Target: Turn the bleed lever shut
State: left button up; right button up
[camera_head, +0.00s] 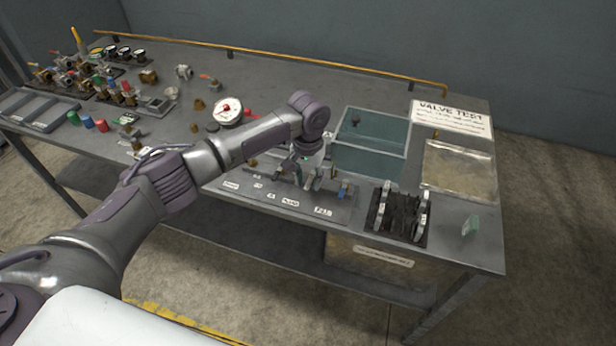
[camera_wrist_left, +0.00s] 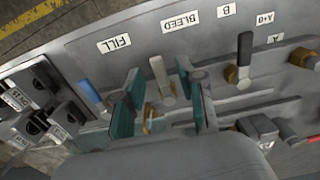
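The bleed lever (camera_wrist_left: 160,76) has a pale grey handle and stands below the BLEED label (camera_wrist_left: 180,22) in the left wrist view. My left gripper (camera_wrist_left: 163,104) is open, with one teal-padded finger on each side of this lever and gaps visible between. A brass fitting shows low between the fingers. In the head view my left gripper (camera_head: 312,180) points down over the valve panel (camera_head: 300,212), and the lever there is hard to make out. Whether the fingers touch the lever cannot be told. My right gripper is not in view.
The blue-handled lever (camera_wrist_left: 90,96) by the FILL label (camera_wrist_left: 115,43) and a black-handled lever (camera_wrist_left: 245,50) flank the gripper. A clear tank (camera_head: 370,150) stands behind, a dark rack (camera_head: 400,212) to the right. Gauges and fittings crowd the table's left.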

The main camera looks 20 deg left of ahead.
pick_arm(q)
jog(key=shift+c, duration=0.2)
grip_shut()
